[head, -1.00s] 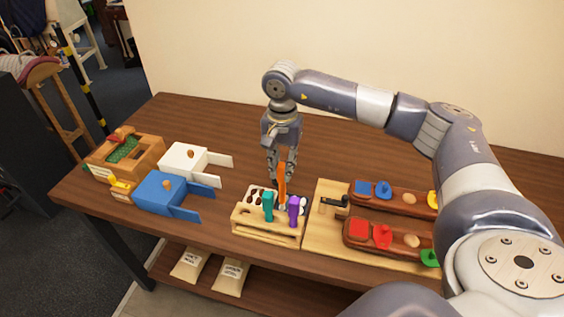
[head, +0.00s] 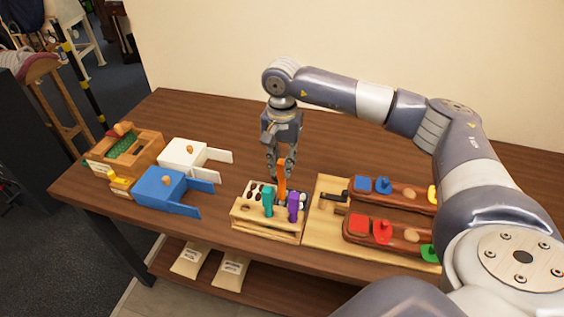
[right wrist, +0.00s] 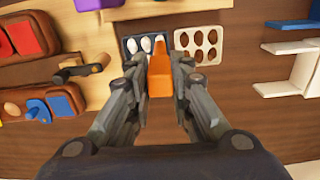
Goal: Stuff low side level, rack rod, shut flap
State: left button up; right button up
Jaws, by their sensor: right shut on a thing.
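My right gripper (head: 281,168) is shut on an orange rod (head: 282,187), which points down at the back of the wooden rack (head: 266,229). In the right wrist view the rod (right wrist: 160,78) is between the fingers, its far end by the holed plates. I cannot tell whether its tip is inside a hole. A teal tool (head: 268,203) and a purple tool (head: 294,206) stand in the rack's front. The blue box (head: 157,190) and the white box (head: 180,154) have flaps standing out to the right. My left gripper is out of view.
A light board (head: 322,231) right of the rack carries a black-handled piece (head: 333,196) and two dark wooden bars with coloured pieces. A wooden tray (head: 145,152) is at the far left. Two labelled bags (head: 229,270) lie on the low shelf. The table's back is clear.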

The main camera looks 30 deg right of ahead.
jog(key=shift+f+b, duration=0.75)
jog(key=shift+f, duration=0.2)
dwell(0.5)
jog(key=shift+f, duration=0.15)
dwell(1.1)
jog(key=shift+r+p, duration=0.35)
jog(key=shift+r, duration=0.6)
jog(key=shift+r+p, duration=1.4)
jog(key=shift+r, duration=1.35)
